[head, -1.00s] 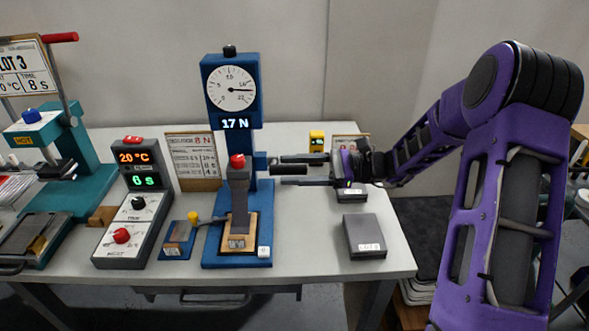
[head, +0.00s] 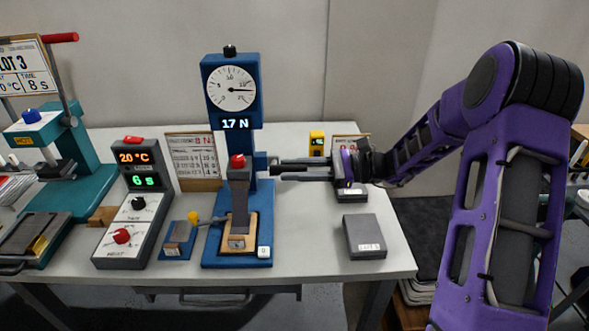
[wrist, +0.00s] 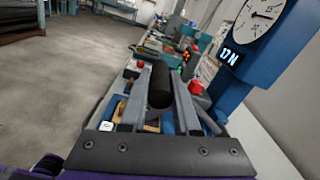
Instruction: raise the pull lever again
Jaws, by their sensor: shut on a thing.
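The blue pull tester (head: 232,85) stands on the bench in the head view, with a round dial and a display reading 17 N. Its pull lever sticks out to the right at mid height. My gripper (head: 276,169) reaches it from the right, fingers level. In the wrist view, the lever's black round grip (wrist: 160,86) lies between my two fingers, and my gripper is shut on it. In the head view the fingers mostly hide the grip. A grey clamp with a red knob (head: 237,161) stands upright in front of the tester's column.
A control box (head: 135,205) showing 20 °C and 6 s stands left of the tester. A teal press (head: 80,180) is at far left. A grey box (head: 365,236) and a darker one (head: 352,192) lie on the right, below my arm. Bench between tester and boxes is clear.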

